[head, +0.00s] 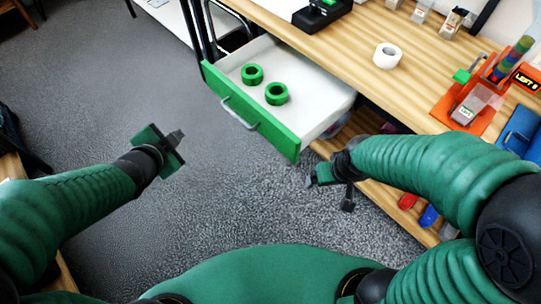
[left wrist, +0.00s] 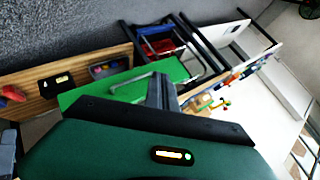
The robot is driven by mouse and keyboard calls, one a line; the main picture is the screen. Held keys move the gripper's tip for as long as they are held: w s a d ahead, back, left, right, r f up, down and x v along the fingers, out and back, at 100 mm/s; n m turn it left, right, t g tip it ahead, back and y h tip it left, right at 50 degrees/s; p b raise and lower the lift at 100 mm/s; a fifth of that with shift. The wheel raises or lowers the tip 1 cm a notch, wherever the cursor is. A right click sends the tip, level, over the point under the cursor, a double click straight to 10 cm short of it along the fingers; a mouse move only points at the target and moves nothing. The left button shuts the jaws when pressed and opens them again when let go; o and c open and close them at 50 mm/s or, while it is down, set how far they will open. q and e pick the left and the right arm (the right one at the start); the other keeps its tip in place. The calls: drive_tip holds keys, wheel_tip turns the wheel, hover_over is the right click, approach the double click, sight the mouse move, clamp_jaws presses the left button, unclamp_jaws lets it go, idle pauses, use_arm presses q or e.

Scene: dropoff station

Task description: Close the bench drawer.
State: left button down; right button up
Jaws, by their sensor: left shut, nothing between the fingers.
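The bench drawer (head: 314,105) stands pulled out from under the wooden bench top in the head view. It has a white inside, a green front (head: 268,130) and a grey bar handle (head: 238,115). Two green rings (head: 252,74) lie in it. My left gripper (head: 179,135) is shut and empty, to the left of the drawer front and apart from it. In the left wrist view, the green front (left wrist: 78,97) shows beyond my gripper's fingers (left wrist: 161,90). My right gripper (head: 333,190) hangs near the drawer's front right corner; its finger gap is unclear.
The bench top (head: 350,38) holds a white tape roll (head: 387,55), a black device (head: 322,12) and an orange stand (head: 478,100). A lower shelf (head: 372,195) with coloured items is partly behind my right arm. Grey carpet is clear before the drawer.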

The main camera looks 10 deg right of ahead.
use_arm(q)
drive_tip(key=d+f+m+t+h+b, duration=0.1)
drive_tip(key=d+f+m+h+b, duration=0.3)
drive_tip(key=f+m+b, duration=0.35)
drive_tip(key=m+g+h+b, duration=0.2)
drive_tip(key=m+h+b, duration=0.4)
drive_tip(key=m, duration=0.3)
approach(275, 139)
drive_tip(key=shift+n, duration=0.25)
drive_tip(key=b+x, duration=0.3)
drive_tip(key=x, duration=0.2)
drive_tip(key=shift+w+d+f+b, duration=0.2)
drive_tip(key=shift+d+f+b, duration=0.05)
drive_tip(key=shift+f+b, duration=0.1)
drive_tip(key=shift+w+d+r, duration=0.1)
drive_tip(key=shift+w+d, duration=0.1)
drive_tip(key=shift+d, duration=0.05)
drive_tip(key=shift+w+d, duration=0.1)
drive_tip(key=shift+r, duration=0.1)
use_arm(e)
drive_tip(key=s+x, duration=0.2)
drive_tip(key=x, duration=0.7)
drive_tip(key=s+a+f+x, duration=0.1)
drive_tip(key=s+x, duration=0.1)
drive_tip(key=x, duration=0.8)
drive_tip(key=shift+f, duration=0.35)
